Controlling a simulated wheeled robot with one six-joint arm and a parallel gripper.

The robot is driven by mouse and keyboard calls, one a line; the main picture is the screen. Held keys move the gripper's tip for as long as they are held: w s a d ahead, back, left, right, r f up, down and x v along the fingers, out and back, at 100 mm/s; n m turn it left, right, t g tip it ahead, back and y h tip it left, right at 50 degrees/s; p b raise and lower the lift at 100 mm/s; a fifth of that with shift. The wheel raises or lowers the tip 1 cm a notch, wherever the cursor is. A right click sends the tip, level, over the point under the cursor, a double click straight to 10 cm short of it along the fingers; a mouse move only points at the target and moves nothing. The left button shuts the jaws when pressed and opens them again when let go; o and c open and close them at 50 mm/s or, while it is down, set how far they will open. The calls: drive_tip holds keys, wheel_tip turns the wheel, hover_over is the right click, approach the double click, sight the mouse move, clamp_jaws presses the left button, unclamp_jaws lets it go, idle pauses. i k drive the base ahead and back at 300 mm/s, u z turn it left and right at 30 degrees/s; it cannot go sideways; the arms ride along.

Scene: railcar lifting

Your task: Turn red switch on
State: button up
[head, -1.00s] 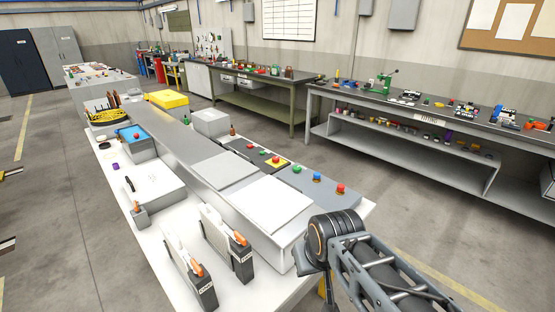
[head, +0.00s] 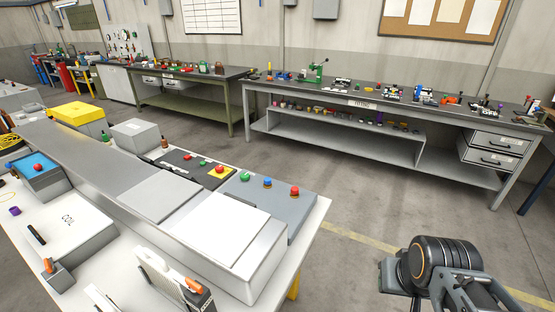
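A red knob (head: 294,191) stands at the right end of a grey control panel (head: 272,212), beside a blue knob (head: 267,183) and a green knob (head: 245,177). I cannot tell which red part is the red switch. A black panel (head: 180,155) behind holds small red and green parts and a red button on a yellow square (head: 219,170). Two grey boxes with orange-red levers stand on the near side; one lever (head: 194,285) shows at the lower edge. My arm shows at the lower right, apart from the bench; my gripper's fingers are not visible.
The white bench (head: 318,215) carries a raised metal housing with white covers (head: 217,232), and a blue-topped box (head: 38,168) stands at left. A long grey workbench (head: 330,95) with tools runs along the wall. Open floor (head: 350,190) lies between the benches.

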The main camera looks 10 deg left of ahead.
sight(220, 169)
drive_tip(key=z, duration=0.45)
drive_tip(key=i, duration=4.2)
drive_tip(key=u, duration=3.15)
drive_tip(key=i, duration=2.4)
drive_tip(key=u, duration=2.5)
